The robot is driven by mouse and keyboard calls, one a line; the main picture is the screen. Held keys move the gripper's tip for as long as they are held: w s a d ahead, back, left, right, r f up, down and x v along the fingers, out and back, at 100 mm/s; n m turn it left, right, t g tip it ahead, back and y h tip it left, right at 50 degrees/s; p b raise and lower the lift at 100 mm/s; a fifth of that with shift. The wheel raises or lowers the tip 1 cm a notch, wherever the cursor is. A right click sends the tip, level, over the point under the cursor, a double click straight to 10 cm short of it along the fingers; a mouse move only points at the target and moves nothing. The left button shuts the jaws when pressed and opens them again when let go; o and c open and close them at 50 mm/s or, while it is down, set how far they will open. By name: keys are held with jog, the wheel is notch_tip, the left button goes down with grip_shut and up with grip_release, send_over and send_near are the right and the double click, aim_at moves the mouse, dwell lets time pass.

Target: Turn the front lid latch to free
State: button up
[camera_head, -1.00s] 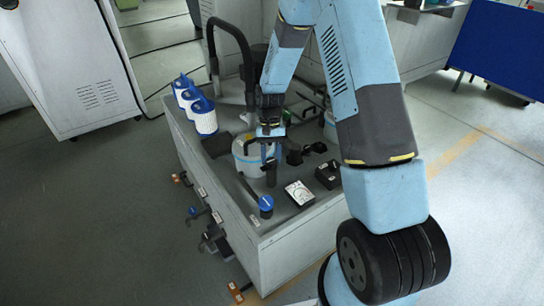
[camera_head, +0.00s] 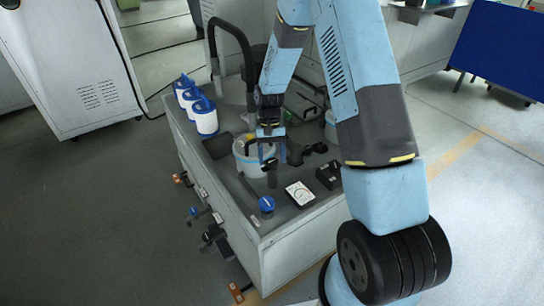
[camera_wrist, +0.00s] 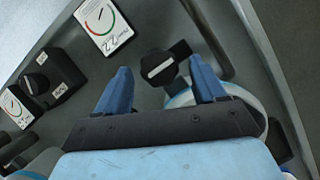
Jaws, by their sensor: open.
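A dark knob with a white bar on its face (camera_wrist: 158,68), which looks like the front lid latch, shows in the wrist view beside a black block. A white canister with a blue band (camera_head: 246,161) stands on the grey cabinet; its edge also shows behind the right finger in the wrist view (camera_wrist: 252,97). My gripper (camera_wrist: 159,66) is open, and its two blue fingers lie on either side of the knob in the picture. I cannot tell whether they touch it. In the head view my gripper (camera_head: 268,155) points down over the canister's front side, hiding part of it.
A dial gauge (camera_head: 300,193) and a black switch box (camera_head: 328,175) are right of the canister. A blue knob (camera_head: 266,204) is at the cabinet's (camera_head: 285,240) front. Blue-and-white cartridges (camera_head: 205,118) stand at left. A tall black hose (camera_head: 246,60) rises behind.

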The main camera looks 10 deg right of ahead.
jog(key=v, duration=1.3)
jog(key=shift+w+r, duration=0.2)
jog(key=shift+r, duration=0.1)
